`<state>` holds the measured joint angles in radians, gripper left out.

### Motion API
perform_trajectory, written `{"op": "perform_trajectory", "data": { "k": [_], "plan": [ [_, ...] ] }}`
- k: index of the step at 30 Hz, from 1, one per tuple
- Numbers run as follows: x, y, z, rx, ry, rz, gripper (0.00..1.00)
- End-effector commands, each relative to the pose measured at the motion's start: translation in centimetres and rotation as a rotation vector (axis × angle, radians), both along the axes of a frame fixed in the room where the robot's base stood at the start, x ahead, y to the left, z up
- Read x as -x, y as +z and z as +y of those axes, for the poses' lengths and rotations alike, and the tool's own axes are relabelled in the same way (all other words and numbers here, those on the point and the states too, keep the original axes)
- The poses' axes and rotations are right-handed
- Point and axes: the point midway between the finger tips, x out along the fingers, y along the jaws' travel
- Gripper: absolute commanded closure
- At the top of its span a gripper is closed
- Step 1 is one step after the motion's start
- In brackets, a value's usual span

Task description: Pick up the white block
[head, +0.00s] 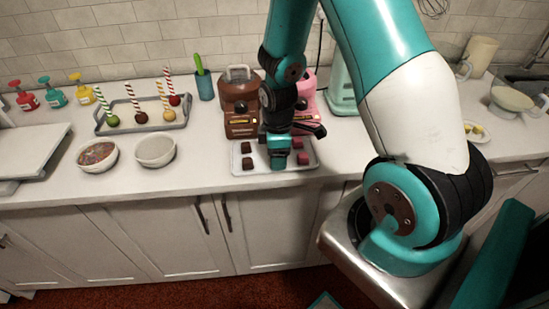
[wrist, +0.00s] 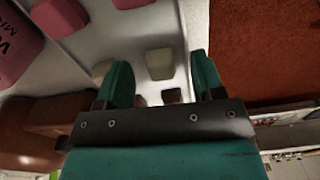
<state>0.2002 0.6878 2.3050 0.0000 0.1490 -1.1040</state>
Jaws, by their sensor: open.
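My gripper (head: 279,160) is over the middle of the grey tray (head: 240,171) in the head view, where the gripper hides the tray's middle. In the wrist view my gripper (wrist: 161,75) is open and empty. A pale, slightly pinkish-white block (wrist: 159,63) shows between the fingertips. A second cream-white block (wrist: 101,71) sits beside the left finger, partly hidden by it. I cannot tell whether the fingers touch either block or how high they are above the tray.
Brown blocks (head: 247,148) lie on the tray's left and pink blocks (head: 303,158) on its right. A brown machine (head: 238,95) and a pink machine (head: 306,90) stand close behind. Bowls (head: 155,150) stand left. The counter's front edge is close to the tray.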

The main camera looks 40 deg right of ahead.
Motion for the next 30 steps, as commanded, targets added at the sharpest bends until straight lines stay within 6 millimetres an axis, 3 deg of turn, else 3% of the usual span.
{"op": "perform_trajectory", "data": {
  "k": [9, 16, 30],
  "plan": [
    [0.0, -0.7, 0.0, 0.001, 0.000, -0.001, 0.38],
    [0.0, -0.7, 0.0, 0.001, 0.000, -0.001, 0.91],
    [-0.1, 0.4, 0.0, 0.000, 0.000, -0.004, 0.92]
  ]
}}
